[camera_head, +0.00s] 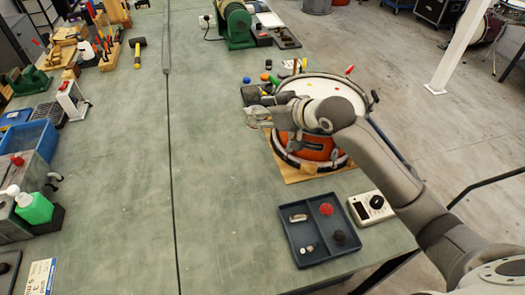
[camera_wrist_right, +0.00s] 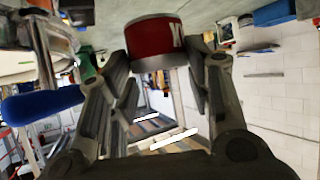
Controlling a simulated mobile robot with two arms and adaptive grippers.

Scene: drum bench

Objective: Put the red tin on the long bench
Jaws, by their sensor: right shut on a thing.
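The red tin (camera_wrist_right: 152,38) shows in the right wrist view, with a red side, white lettering and a grey metal rim. My right gripper (camera_wrist_right: 160,64) is shut on it, one finger on each side. In the head view my right gripper (camera_head: 258,116) is over the bench beside the drum; I cannot make out the tin there. The long bench (camera_head: 115,190) has a worn green top with a dark seam running along it. My left gripper is in neither view.
An orange drum (camera_head: 318,150) on a wooden board stands close beside my right gripper. A dark divided tray (camera_head: 290,250) and a white meter box (camera_head: 371,208) lie near the right edge. Tools, a blue bin (camera_head: 32,140) and a green bottle (camera_head: 34,208) line the left side. The middle is clear.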

